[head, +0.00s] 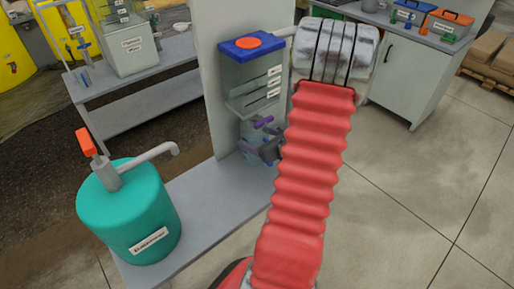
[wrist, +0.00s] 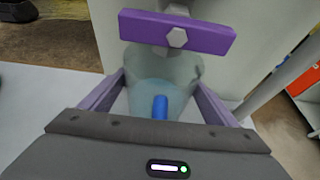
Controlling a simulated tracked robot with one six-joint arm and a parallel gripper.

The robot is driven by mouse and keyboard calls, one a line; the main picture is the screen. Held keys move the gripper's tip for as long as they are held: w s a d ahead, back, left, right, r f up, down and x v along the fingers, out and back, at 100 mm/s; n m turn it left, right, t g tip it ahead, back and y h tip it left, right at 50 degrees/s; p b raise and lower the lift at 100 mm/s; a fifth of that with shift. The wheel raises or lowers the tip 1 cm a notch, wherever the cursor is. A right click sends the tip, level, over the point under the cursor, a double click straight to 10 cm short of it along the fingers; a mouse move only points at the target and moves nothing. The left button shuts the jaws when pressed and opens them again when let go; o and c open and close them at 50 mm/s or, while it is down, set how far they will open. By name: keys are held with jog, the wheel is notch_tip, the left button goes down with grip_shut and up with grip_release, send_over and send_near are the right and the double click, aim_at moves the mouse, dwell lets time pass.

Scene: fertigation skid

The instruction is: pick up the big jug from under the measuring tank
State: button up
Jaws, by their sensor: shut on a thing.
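The measuring tank (head: 252,82), clear with a blue lid and an orange cap, is mounted on a grey upright panel. Below it is a purple valve handle (head: 263,122), which in the wrist view (wrist: 180,33) crosses just above the jug's mouth. The big jug (wrist: 165,70) is translucent, pale blue and upright, with a blue part (wrist: 160,106) at its near side. My gripper (wrist: 160,90) has a purple finger on each side of the jug and is shut on it. In the head view my gripper (head: 267,151) is partly hidden by my red-sleeved arm.
A teal drum (head: 130,212) with an orange-handled pump stands on the near left of the grey shelf (head: 205,200). A white cabinet (head: 405,75) with toolboxes is at the back right. Open tiled floor lies to the right.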

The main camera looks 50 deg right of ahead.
jog(key=c, duration=0.7)
jog(key=shift+c, duration=0.2)
jog(key=shift+r, duration=0.1)
